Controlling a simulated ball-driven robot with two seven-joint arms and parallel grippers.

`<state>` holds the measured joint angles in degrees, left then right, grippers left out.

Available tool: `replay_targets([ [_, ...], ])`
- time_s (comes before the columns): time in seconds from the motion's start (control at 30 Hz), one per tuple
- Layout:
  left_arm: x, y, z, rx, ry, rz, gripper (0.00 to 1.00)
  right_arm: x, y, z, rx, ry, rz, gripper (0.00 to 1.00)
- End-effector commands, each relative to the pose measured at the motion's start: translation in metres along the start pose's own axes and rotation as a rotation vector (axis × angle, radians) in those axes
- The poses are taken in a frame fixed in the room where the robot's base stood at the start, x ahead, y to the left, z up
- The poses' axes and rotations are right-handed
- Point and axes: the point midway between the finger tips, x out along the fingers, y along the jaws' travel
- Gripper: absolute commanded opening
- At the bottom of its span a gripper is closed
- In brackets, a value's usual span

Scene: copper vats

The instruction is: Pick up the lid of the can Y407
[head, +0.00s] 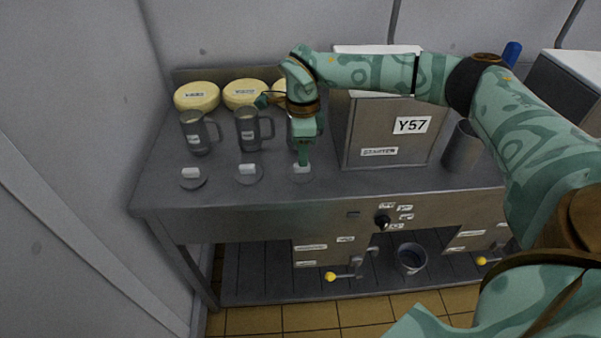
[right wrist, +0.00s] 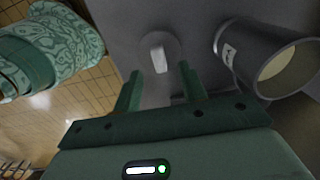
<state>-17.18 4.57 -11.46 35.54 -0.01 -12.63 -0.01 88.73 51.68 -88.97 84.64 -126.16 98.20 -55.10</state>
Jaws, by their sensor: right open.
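Three flat grey round lids with pale block handles lie in a row on the steel bench: a left lid (head: 193,183), a middle lid (head: 248,179) and a right lid (head: 299,178). Behind them stand a left can (head: 197,138) and a middle can (head: 248,136). A third can is mostly hidden by my right gripper. Can labels are too small to read as Y407. My right gripper (head: 302,163) points down over the right lid, open and empty. In the right wrist view, the lid's pale handle (right wrist: 158,55) lies just ahead of the fingertips, between their lines. A can (right wrist: 262,60) is beside it.
Pale yellow round tubs (head: 245,93) stand at the back of the bench. A steel box marked Y57 (head: 385,140) stands right of the gripper, with a grey cup (head: 462,148) beyond. The bench's front strip (head: 220,193) is clear.

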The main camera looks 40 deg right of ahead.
Motion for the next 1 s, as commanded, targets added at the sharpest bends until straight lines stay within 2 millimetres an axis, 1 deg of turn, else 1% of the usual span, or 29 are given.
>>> replay_targets([
  [0.03,0.008,0.001,0.003,0.0,-0.008,0.003,0.36,0.015,0.001,0.0,-0.001,0.004,0.006,0.42],
  [0.1,0.015,0.002,0.005,0.0,-0.015,0.005,0.36,0.029,0.002,0.001,-0.001,0.004,0.007,0.42],
  [0.2,0.019,0.003,0.007,0.0,-0.02,0.007,0.36,0.041,0.002,0.0,0.0,0.003,0.006,0.42],
  [0.27,0.019,0.003,0.007,0.0,-0.02,0.007,0.36,0.043,0.002,0.001,0.0,0.002,0.004,0.42],
  [0.43,0.018,0.003,0.006,0.0,-0.018,0.007,0.36,0.04,0.002,0.001,0.0,0.001,0.001,0.42],
  [0.47,0.018,0.003,0.006,0.0,-0.018,0.007,0.36,0.04,0.002,0.001,0.0,0.001,0.001,0.36],
  [0.5,0.018,0.003,0.006,0.0,-0.018,0.007,0.36,0.04,0.002,0.001,0.0,0.001,0.001,0.25],
  [0.6,0.018,0.003,0.006,0.0,-0.018,0.007,0.36,0.04,0.002,0.001,0.0,0.001,0.001,0.0],
  [0.87,0.018,0.003,0.007,-0.001,-0.018,0.007,0.36,0.041,0.002,0.001,-0.001,0.001,0.001,0.0],
  [1.0,0.015,0.002,0.005,-0.001,-0.015,0.006,0.36,0.035,0.002,0.001,-0.001,0.001,0.0,0.0],
])
